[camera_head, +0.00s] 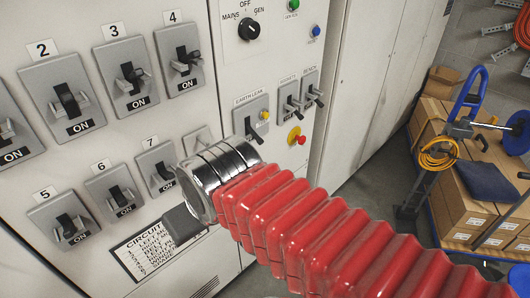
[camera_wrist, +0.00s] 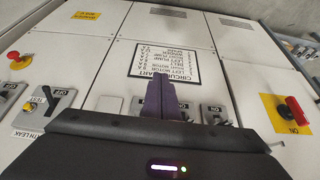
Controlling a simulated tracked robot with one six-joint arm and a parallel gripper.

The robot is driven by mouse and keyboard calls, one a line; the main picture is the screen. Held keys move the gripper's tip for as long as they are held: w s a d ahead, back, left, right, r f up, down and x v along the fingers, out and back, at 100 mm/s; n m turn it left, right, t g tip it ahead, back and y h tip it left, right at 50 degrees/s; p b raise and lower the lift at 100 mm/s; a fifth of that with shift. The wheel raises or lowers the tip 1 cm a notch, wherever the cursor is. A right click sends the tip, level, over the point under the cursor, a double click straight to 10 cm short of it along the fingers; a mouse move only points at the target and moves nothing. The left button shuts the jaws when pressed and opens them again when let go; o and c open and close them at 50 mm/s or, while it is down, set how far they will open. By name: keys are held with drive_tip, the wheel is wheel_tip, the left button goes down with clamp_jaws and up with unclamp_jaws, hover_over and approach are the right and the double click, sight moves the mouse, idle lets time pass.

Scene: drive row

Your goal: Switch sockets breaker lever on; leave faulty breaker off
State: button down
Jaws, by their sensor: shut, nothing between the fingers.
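The sockets breaker (camera_head: 291,101) appears to be the middle switch of the trio right of the numbered breakers, under a small blurred label. Its black lever sticks out; I cannot tell whether it is on or off. The earth leak switch (camera_head: 256,122) is to its left and the bench switch (camera_head: 313,92) to its right. No breaker is visibly marked faulty. My gripper (camera_head: 183,224) is left of and below the sockets breaker, in front of the panel near the circuit chart (camera_head: 147,248). In the wrist view its dark fingers (camera_wrist: 161,97) are shut and empty.
Numbered breakers, such as breaker 3 (camera_head: 130,75) and breaker 6 (camera_head: 117,195), fill the panel's left. My arm hides part of the lower row. A red button (camera_head: 299,139) on yellow sits below the sockets breaker. A loaded blue cart (camera_head: 462,238) stands at right.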

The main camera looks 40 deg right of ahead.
wheel_tip(320, 180, down, 9)
drive_tip(key=w+a+m+g+y, duration=0.15)
drive_tip(key=m+g+y, duration=0.25)
drive_tip(key=m+y, duration=0.5)
drive_tip(key=w+d+m+t+y, duration=0.2)
drive_tip(key=w+d+m+t, duration=0.3)
drive_tip(key=m, duration=0.3)
drive_tip(key=d+f+m+t+h, duration=0.2)
drive_tip(key=d+m+t+h, duration=0.3)
drive_tip(key=d+m, duration=0.4)
drive_tip(key=d+f+m+t+h, duration=0.3)
drive_tip(key=d+m+t+h, duration=0.2)
drive_tip(key=d, duration=1.4)
drive_tip(key=m+t, duration=0.2)
drive_tip(key=m, duration=0.2)
drive_tip(key=shift+w+d+f+m+t+h, duration=0.3)
drive_tip(key=shift+w+d+f+m, duration=0.05)
drive_tip(key=shift+d+m, duration=0.05)
drive_tip(key=shift+w, duration=0.1)
